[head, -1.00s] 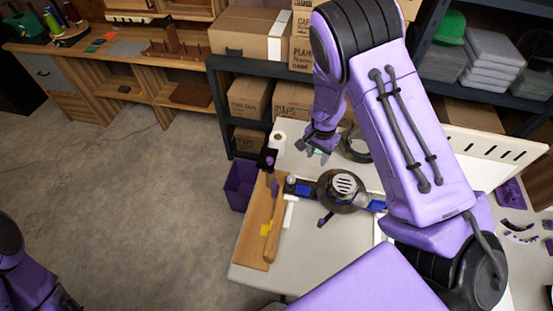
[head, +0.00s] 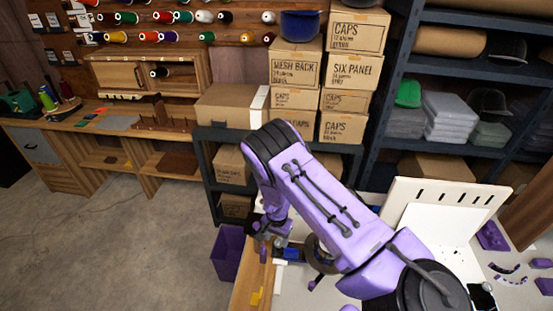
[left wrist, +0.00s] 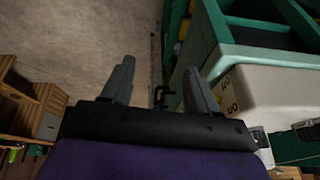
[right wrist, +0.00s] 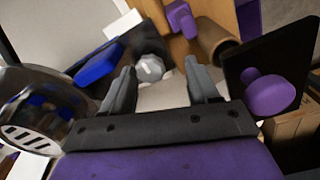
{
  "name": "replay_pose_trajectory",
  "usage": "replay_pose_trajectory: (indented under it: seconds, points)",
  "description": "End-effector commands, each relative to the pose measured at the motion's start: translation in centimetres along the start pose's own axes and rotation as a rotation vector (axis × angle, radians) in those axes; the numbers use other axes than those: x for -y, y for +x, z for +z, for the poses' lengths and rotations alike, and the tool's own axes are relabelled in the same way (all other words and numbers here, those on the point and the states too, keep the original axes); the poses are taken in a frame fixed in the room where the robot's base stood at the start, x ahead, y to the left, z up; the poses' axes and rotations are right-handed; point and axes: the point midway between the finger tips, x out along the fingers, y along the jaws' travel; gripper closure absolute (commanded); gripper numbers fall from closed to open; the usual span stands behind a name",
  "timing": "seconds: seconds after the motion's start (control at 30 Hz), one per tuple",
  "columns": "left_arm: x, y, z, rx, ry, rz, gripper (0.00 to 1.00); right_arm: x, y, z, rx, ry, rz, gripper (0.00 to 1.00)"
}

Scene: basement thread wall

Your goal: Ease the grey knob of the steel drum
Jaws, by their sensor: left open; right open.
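The grey knob (right wrist: 150,67) shows in the right wrist view, faceted and pale, beyond the fingertips and between them in the picture. My right gripper (right wrist: 159,72) is open and empty; I cannot tell how far it is from the knob. The steel drum (right wrist: 28,118), dark and shiny with a slotted end, is at the left of that view. In the head view, my right arm partly hides the steel drum (head: 318,252), and my right gripper (head: 268,230) is above the table's left part. My left gripper (left wrist: 158,72) is open and empty, away from the table.
In the right wrist view, a blue block (right wrist: 98,65) lies between drum and knob, with a purple knob (right wrist: 270,96) and dark plate at right. A purple bin (head: 228,252) stands left of the table. A green-and-white case (left wrist: 260,88) is close to my left gripper.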

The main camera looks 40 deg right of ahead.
Motion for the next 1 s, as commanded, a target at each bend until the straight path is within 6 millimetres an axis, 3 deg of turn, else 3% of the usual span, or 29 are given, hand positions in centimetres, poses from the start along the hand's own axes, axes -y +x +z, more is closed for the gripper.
replay_pose_trajectory:
  seconds: [0.17,0.37,0.77,1.0]
  points:
    - [0.03,-0.02,0.07,0.002,0.0,-0.001,0.4,0.0,0.07,-0.05,0.0,0.002,0.001,0.4]
    - [0.02,0.0,0.06,0.001,0.0,0.0,0.4,0.0,0.12,-0.07,0.0,0.002,0.003,0.97]
    - [0.01,0.14,0.12,0.001,0.0,0.0,0.4,-0.01,0.19,-0.02,0.002,-0.021,0.003,0.97]
    - [-0.04,0.62,0.31,0.001,0.0,0.0,0.4,0.06,0.26,-0.02,0.002,-0.134,0.002,0.97]
